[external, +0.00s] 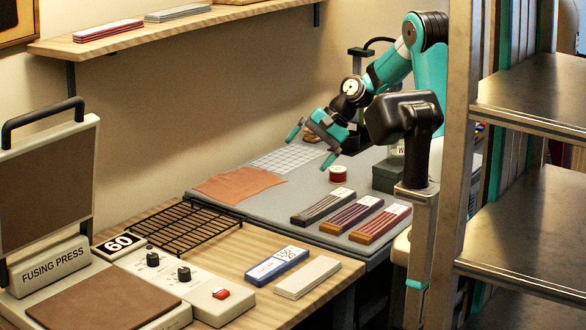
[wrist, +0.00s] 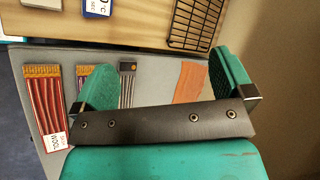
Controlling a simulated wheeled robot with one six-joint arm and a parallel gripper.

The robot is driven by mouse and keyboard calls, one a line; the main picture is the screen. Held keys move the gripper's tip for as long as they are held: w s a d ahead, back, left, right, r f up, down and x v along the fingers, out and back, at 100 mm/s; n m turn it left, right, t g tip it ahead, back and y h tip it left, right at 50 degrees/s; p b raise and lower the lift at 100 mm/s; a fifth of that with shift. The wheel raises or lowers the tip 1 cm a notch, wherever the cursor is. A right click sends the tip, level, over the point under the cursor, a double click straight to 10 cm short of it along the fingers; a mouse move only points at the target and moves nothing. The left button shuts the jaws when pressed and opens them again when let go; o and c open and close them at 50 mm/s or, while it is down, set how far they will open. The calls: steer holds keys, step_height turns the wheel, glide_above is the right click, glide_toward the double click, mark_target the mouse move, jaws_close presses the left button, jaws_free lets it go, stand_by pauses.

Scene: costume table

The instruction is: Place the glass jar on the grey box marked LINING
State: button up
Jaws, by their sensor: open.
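In the external view, a pale, glassy shape with a white label (external: 399,150), likely the glass jar, shows just above a dark grey-green box (external: 385,177) at the right of the work mat. The black part of my robot hides much of both, so I cannot tell whether the jar rests on the box or stands behind it. No LINING marking is readable. My gripper (external: 311,146) is open and empty, raised above the mat, left of the box and apart from it. The wrist view shows its two green fingers spread wide (wrist: 165,82); neither jar nor box shows there.
A red spool (external: 338,174) stands on the grey mat (external: 285,215). Several striped bundles (external: 352,217), a tan cloth (external: 238,185) and a white grid (external: 290,156) lie there too. A fusing press (external: 100,285) and black rack (external: 175,227) are left. Metal shelves (external: 530,225) stand right.

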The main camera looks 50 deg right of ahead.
steer(key=s+a+n+g+h, duration=0.1)
steer(key=s+a+n+g, duration=0.4)
steer(key=s+a+n, duration=1.2)
steer(key=s+n, duration=0.2)
steer(key=shift+s+h, duration=0.35)
steer(key=shift+h, duration=0.05)
